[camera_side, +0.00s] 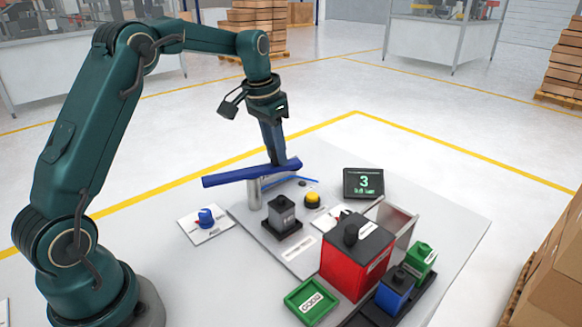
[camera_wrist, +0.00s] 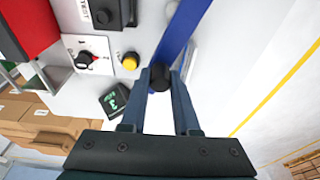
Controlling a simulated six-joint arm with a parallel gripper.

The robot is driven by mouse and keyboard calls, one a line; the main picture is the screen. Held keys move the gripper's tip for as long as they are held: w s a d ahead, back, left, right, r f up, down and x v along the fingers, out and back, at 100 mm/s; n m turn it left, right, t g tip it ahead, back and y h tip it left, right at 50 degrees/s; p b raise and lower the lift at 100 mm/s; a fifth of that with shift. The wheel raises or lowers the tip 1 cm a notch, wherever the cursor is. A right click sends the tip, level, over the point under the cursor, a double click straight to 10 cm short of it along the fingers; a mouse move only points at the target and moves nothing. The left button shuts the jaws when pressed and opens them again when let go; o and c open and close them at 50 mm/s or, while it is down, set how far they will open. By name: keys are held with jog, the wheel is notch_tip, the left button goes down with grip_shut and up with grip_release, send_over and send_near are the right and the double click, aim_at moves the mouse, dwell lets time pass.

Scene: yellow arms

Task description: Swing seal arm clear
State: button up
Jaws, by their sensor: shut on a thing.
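The blue seal arm (camera_side: 236,175) is a long flat bar on a grey post (camera_side: 254,191) at the back of the grey plate. It points left in the side view, away from the dark grey block (camera_side: 281,214) in its black holder. My gripper (camera_side: 277,160) points down at the bar's right end. In the wrist view my gripper (camera_wrist: 160,80) is shut on a black knob (camera_wrist: 159,77) on the seal arm (camera_wrist: 180,36). The fingers hide part of the knob.
A yellow button (camera_side: 312,199) and a display reading 3 (camera_side: 363,183) stand to the right. A red box (camera_side: 354,262), blue block (camera_side: 395,292), green block (camera_side: 421,258) and green tray (camera_side: 311,302) are in front. A blue rotary knob (camera_side: 206,217) sits at left.

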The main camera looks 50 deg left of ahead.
jog(key=shift+w+a, duration=0.15)
jog(key=shift+a, duration=0.95)
jog(key=shift+o, duration=0.3)
jog(key=o, duration=0.6)
jog(key=shift+a+f, duration=0.1)
jog(key=shift+o, duration=0.2)
notch_tip(320, 180, up, 8)
jog(key=shift+f, duration=0.2)
